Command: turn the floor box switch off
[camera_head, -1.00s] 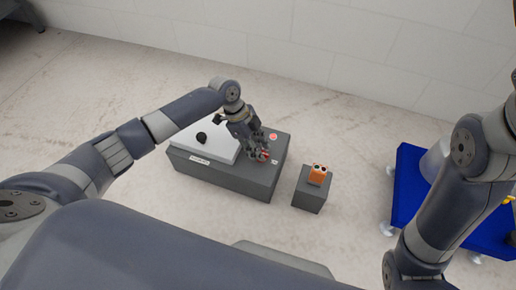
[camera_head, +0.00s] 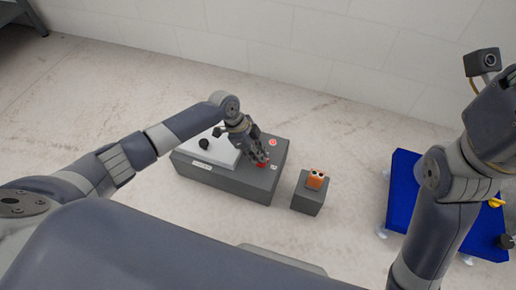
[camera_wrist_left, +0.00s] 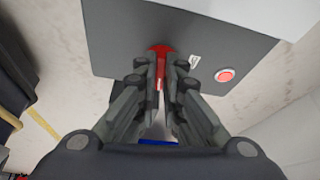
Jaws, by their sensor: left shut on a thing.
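The floor box (camera_head: 232,179) is a low dark grey box on the floor, with a lighter raised panel, a black knob and a red round button on top. Its red switch (camera_wrist_left: 160,50) shows between my fingers in the left wrist view. My left gripper (camera_head: 260,160) is over the right part of the box top; in the left wrist view its fingers (camera_wrist_left: 162,75) are shut on the red switch and partly hide it. The red round button (camera_wrist_left: 225,75) is beside it, apart from the fingers. My right arm shows at the right, but its fingertips are out of view.
A small grey block (camera_head: 308,198) with an orange device (camera_head: 316,180) on it stands just right of the box. A blue platform (camera_head: 401,190) lies further right, partly behind my right arm. The floor between block and platform is clear.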

